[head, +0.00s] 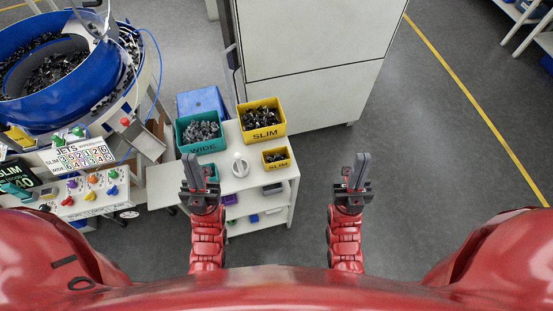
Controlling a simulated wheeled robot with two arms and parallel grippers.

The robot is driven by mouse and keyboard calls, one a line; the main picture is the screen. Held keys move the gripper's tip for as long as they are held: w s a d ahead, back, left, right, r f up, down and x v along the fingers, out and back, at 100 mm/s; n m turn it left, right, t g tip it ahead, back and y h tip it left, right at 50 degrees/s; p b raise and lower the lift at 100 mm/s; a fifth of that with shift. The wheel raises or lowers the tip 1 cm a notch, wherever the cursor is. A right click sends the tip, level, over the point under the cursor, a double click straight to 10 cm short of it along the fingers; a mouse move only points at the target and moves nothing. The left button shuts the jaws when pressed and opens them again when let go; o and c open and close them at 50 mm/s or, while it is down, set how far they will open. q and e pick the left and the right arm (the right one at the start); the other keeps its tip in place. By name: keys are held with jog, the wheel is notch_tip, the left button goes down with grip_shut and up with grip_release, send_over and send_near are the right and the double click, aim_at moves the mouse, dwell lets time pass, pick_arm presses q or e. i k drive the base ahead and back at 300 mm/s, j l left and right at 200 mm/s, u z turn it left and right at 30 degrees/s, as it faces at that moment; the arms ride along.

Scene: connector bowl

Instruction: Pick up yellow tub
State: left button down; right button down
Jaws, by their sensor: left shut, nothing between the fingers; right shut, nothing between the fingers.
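Two yellow tubs stand on the white shelf unit, and both hold dark connector parts. The larger yellow tub (265,135), marked SLIM, is at the back right of the top. A smaller yellow tub (276,164), also marked SLIM, sits nearer the front right edge. My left gripper (192,158) is shut and empty, in front of the left side of the shelf top and apart from both yellow tubs. My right gripper (360,156) is shut and empty, over the floor to the right of the shelf unit.
The white shelf unit (240,185) also carries a green tub (199,147) marked WIDE, a small green tub partly hidden by my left gripper, and a white round object (240,165). A blue bowl feeder (60,112) stands left. A grey cabinet (310,65) is behind. Floor at right is clear.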

aim_at(275, 158)
jog(key=i+j+z, duration=0.15)
jog(key=j+z, duration=0.15)
jog(key=j, duration=0.45)
jog(key=j+z, duration=0.3)
jog(key=j, duration=0.45)
jog(key=i, duration=0.05)
